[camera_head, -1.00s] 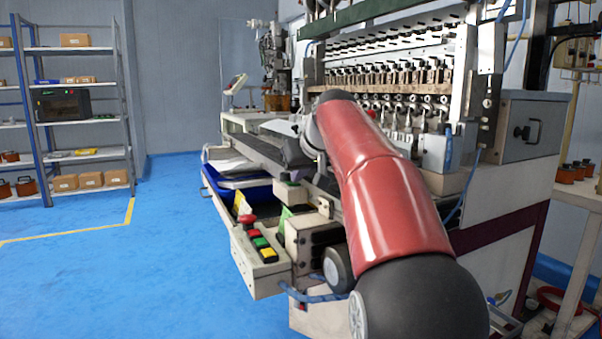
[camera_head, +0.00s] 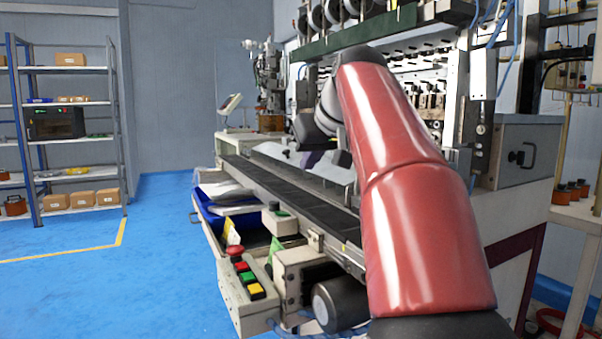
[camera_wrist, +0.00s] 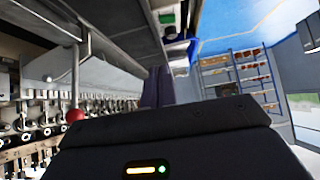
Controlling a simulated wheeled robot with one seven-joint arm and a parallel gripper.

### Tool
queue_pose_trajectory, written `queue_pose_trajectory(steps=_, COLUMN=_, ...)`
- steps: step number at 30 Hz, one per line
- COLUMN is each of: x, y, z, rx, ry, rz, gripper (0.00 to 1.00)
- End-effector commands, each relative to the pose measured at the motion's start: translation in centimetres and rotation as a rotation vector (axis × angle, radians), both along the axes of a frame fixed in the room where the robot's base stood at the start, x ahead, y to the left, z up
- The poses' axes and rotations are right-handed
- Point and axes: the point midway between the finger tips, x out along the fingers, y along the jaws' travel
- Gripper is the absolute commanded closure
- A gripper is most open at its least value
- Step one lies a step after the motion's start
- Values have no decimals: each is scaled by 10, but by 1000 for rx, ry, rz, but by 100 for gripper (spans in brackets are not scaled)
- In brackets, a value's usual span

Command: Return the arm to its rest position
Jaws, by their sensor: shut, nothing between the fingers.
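My red arm (camera_head: 405,170) is raised in front of the coil winder (camera_head: 400,62), bent at the wrist. My gripper (camera_head: 312,160) hangs over the machine's long dark front rail (camera_head: 290,190), clear of it as far as I can tell. It is partly hidden by my wrist. In the wrist view the fingers of my gripper (camera_wrist: 157,88) are together and empty, beyond the dark housing with its lit strip.
A control box (camera_head: 245,285) with a red knob and coloured buttons sticks out at the front. A blue bin (camera_head: 215,212) lies beside the rail. Shelves (camera_head: 70,135) stand at the left. The blue floor (camera_head: 150,260) between is clear.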

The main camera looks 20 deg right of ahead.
Motion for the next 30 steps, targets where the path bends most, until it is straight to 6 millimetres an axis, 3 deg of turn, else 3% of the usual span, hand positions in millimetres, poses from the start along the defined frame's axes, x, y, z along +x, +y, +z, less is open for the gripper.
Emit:
queue_pose_trajectory(steps=8, x=-6, y=1, z=4, rx=1, ry=2, rz=0, gripper=100)
queue_pose_trajectory(steps=14, x=-29, y=30, z=-26, rx=22, ry=50, rz=-11, gripper=100)
queue_pose_trajectory(steps=20, x=-83, y=74, z=-100, rx=38, ry=134, rz=-32, gripper=100)
queue_pose_trajectory(steps=30, x=-198, y=122, z=-263, rx=13, ry=264, rz=-33, gripper=100)
